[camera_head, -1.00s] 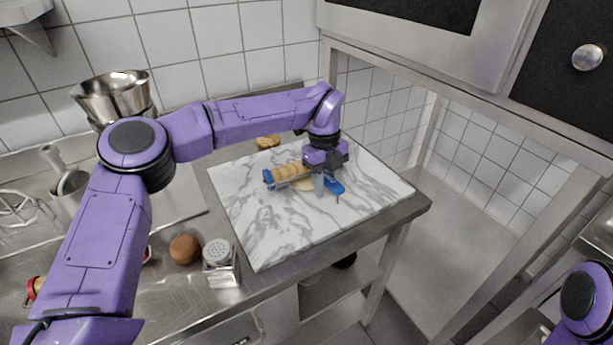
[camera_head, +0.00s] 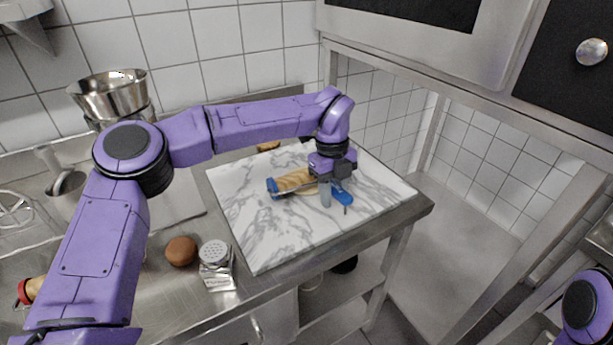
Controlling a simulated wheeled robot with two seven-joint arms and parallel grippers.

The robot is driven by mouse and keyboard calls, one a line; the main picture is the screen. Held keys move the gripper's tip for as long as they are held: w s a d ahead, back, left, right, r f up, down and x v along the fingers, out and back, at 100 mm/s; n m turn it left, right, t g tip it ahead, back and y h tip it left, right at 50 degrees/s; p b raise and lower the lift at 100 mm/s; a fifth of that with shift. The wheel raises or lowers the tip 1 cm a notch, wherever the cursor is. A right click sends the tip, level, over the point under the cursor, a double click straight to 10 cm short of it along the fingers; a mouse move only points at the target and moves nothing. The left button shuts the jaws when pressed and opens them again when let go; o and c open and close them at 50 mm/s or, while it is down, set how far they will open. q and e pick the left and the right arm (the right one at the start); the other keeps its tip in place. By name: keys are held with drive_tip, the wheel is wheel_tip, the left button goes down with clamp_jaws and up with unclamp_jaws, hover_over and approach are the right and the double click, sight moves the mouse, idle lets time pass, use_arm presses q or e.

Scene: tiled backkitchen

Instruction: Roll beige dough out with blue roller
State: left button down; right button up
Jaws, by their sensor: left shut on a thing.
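The blue roller (camera_head: 291,182) has a wooden barrel and a blue handle, and lies over the marble board. My left gripper (camera_head: 328,190) points down at the board and is shut on the roller's handle end. A small bit of beige dough (camera_head: 308,189) shows beside and under the barrel; the roller and gripper hide most of it. I cannot tell how flat the dough is. My right arm shows only as a purple part at the lower right edge; its gripper is out of view.
The marble board (camera_head: 262,235) lies on a steel counter, mostly bare at its front. A grater-like shaker (camera_head: 216,262) and a brown round thing (camera_head: 181,251) stand left of it. A steel bowl (camera_head: 108,96) and mortar (camera_head: 66,185) stand farther left. A brown item (camera_head: 268,146) lies behind.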

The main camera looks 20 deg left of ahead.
use_arm(q)
drive_tip(key=shift+w+a+f, duration=0.2)
drive_tip(key=shift+w+a, duration=0.1)
drive_tip(key=shift+a, duration=0.1)
drive_tip(key=shift+w+a+r+p, duration=0.2)
drive_tip(key=shift+w+a+p, duration=0.25)
drive_tip(key=shift+p, duration=0.2)
drive_tip(key=shift+w+a+f+p, duration=0.35)
drive_tip(key=shift+w+a, duration=0.2)
drive_tip(key=shift+a, duration=0.35)
drive_tip(key=shift+s+d+f+b, duration=0.15)
drive_tip(key=shift+s+d+b, duration=0.2)
drive_tip(key=shift+d+b, duration=0.15)
drive_tip(key=shift+s+d+r+b, duration=0.2)
drive_tip(key=shift+s+d+b, duration=0.6)
drive_tip(key=shift+d, duration=0.3)
drive_tip(key=shift+s+d+f+b, duration=0.25)
drive_tip(key=shift+s+d+b, duration=0.3)
drive_tip(key=shift+d, duration=0.05)
drive_tip(key=shift+s+d+r, duration=0.1)
drive_tip(key=shift+s+d, duration=0.1)
drive_tip(key=shift+d, duration=0.1)
drive_tip(key=shift+s+d+b, duration=0.25)
drive_tip(key=shift+d+b, duration=0.05)
drive_tip(key=shift+b, duration=0.05)
drive_tip(key=shift+s+d, duration=0.3)
drive_tip(key=shift+d, duration=0.05)
drive_tip(key=shift+r, duration=0.15)
